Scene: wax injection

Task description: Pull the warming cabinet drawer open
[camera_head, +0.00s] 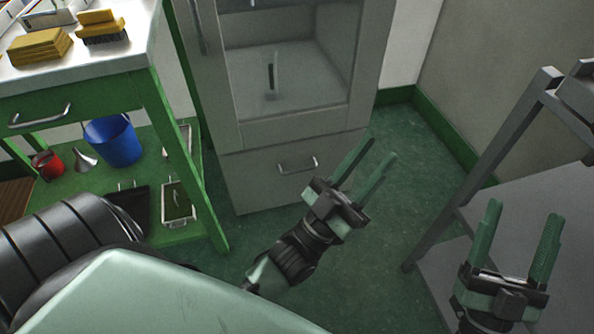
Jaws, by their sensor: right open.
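The grey warming cabinet (232,128) stands at the back centre, with a glazed front over a drawer. The drawer (262,182) is a plain grey front that looks flush with the cabinet, so it appears closed. Its metal bar handle (298,165) sits near the top middle of that front. My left gripper (381,148) is open and empty. In the picture it is just right of the handle and overlaps the drawer's right edge; I see no contact. My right gripper (523,210) is open and empty at the lower right, well away from the cabinet.
A green workbench (150,85) with its own drawer stands left, holding yellow blocks (40,47) and a brush (103,33). Its lower shelf holds a blue bucket (113,140) and a red pot (46,164). A grey metal rack (470,205) stands right. Green floor lies clear between.

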